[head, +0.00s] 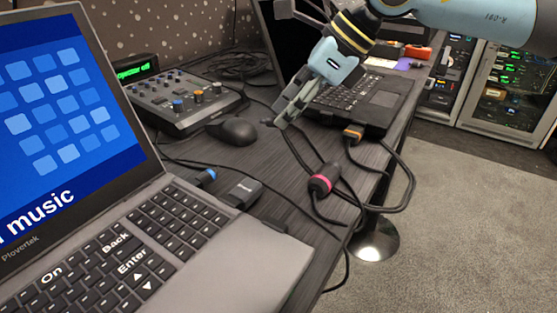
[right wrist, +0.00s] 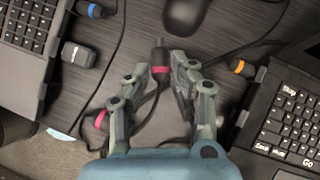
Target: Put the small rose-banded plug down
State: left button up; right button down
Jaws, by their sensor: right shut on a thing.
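My right gripper (head: 283,108) is shut on the small rose-banded plug (right wrist: 160,70). In the right wrist view the plug sits between the fingertips, its dark tip pointing away from the palm. In the head view the fingers mostly hide it, and only a dark tip shows beside them. The gripper is above the dark table, between the mouse and the far laptop. A larger rose-banded connector (head: 320,184) lies on the table near its right edge, with dark cable around it. It also shows in the right wrist view, left of the fingers. My left gripper is not in view.
A laptop (head: 225,262) fills the front left; another laptop (head: 372,98) stands behind the gripper. A mouse (head: 232,131) and fader console (head: 185,97) are left of the gripper. Blue-banded (head: 205,177) and orange-banded (head: 353,133) connectors sit by the laptops. Cables cross the table.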

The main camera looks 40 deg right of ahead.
aim_at(279, 152)
jog(key=shift+w+a+f+b, duration=0.2)
jog(key=shift+w+f+b, duration=0.05)
jog(key=shift+w, duration=0.15)
jog(key=shift+w+a+f+b, duration=0.15)
jog(key=shift+w+f+b, duration=0.05)
jog(key=shift+w, duration=0.2)
notch_tip(279, 152, down, 4)
jog(key=shift+b, duration=0.6)
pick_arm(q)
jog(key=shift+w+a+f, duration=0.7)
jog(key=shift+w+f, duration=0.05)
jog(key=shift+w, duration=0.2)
pick_arm(e)
jog(key=shift+f, duration=0.1)
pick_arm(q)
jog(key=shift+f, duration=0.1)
pick_arm(e)
jog(key=c, duration=1.1)
grip_release()
